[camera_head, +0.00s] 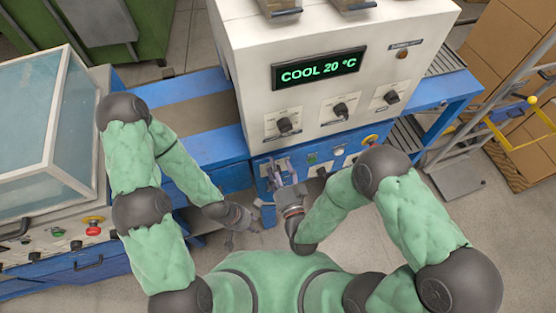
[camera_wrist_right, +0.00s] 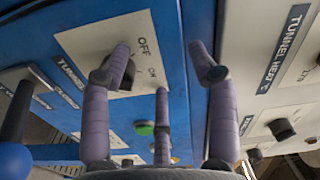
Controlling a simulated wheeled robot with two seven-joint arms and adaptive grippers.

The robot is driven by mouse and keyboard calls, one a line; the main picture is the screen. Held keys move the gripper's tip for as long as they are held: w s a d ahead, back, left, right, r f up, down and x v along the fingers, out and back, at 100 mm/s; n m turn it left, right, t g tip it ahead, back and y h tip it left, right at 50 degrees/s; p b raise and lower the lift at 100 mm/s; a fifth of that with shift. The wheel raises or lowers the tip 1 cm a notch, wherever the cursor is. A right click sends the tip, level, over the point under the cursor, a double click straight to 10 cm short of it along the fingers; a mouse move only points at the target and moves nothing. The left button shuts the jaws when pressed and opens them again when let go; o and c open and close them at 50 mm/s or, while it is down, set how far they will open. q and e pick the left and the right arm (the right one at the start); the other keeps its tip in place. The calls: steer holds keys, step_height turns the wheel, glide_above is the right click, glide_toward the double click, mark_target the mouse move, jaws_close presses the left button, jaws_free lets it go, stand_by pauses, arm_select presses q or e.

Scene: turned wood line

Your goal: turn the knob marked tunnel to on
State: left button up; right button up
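The tunnel knob (camera_wrist_right: 128,76) is dark and sits on a white plate (camera_wrist_right: 145,28) marked OFF and ON, beside a label reading TUNNEL, in the right wrist view. One finger of my right gripper (camera_wrist_right: 157,78) partly covers the knob, so its pointer cannot be read. The gripper's purple fingers are spread apart, with the other fingers to the right of the knob. Whether the near finger touches it cannot be told. In the head view my right gripper (camera_head: 280,168) is at the blue lower panel. My left gripper (camera_head: 238,216) hangs low, away from the panel, its fingers unclear.
The white cabinet (camera_head: 240,75) above shows COOL 20 °C and carries several knobs, including one (camera_head: 285,125) just above my right gripper. A green button (camera_wrist_right: 144,128) is close by.

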steer(key=shift+r, duration=2.85)
